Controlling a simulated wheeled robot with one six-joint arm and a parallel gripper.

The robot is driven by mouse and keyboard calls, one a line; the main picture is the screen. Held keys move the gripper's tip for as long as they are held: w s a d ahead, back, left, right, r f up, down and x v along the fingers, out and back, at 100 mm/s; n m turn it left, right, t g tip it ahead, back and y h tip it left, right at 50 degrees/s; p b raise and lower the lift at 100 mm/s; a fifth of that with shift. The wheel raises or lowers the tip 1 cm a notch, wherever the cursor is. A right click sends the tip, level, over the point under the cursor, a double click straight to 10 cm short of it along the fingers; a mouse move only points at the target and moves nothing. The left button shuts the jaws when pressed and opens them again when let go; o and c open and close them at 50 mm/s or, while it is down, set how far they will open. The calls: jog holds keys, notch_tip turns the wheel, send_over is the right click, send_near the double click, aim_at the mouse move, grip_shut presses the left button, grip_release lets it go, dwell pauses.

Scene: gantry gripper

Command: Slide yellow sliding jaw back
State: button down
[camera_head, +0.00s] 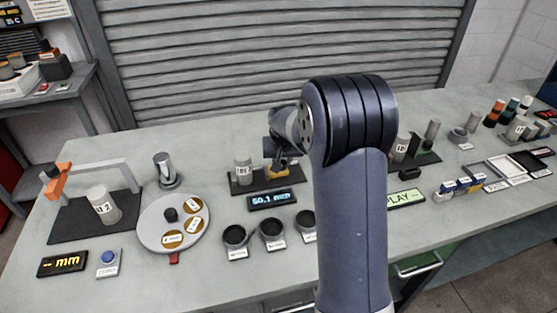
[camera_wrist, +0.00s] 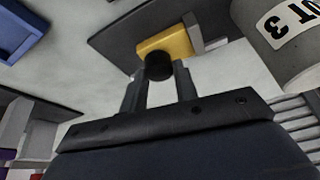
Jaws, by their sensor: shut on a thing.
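The yellow sliding jaw (camera_head: 291,173) is on a dark base plate (camera_head: 262,186) near the middle of the bench, partly hidden by my arm and gripper. In the wrist view the yellow jaw (camera_wrist: 170,41) has a round black knob (camera_wrist: 159,66) facing me. My gripper (camera_wrist: 161,72) has its two fingers on either side of this knob and is shut on it. In the head view my gripper (camera_head: 280,165) is over the jaw from above. A light grey cylinder (camera_head: 242,172) with a label stands on the same plate, left of the jaw; it is also close by in the wrist view (camera_wrist: 287,40).
A display (camera_head: 271,200) in front of the plate reads 50.1 mm. Several dark cups (camera_head: 272,233) stand nearer the front edge. A round turntable (camera_head: 153,226) and a grey arch with a cylinder (camera_head: 102,206) are at left. My arm hides part of the bench to the right.

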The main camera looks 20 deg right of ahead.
jog(key=c, duration=1.1)
grip_release()
jog(key=shift+d, duration=0.25)
jog(key=shift+r, duration=0.1)
jog(key=v, duration=1)
jog(key=shift+s+r, duration=0.2)
jog(key=shift+r, duration=0.15)
jog(key=shift+a, duration=0.1)
jog(key=x, duration=1.1)
jog(key=shift+f, duration=0.1)
jog(key=shift+a, duration=0.4)
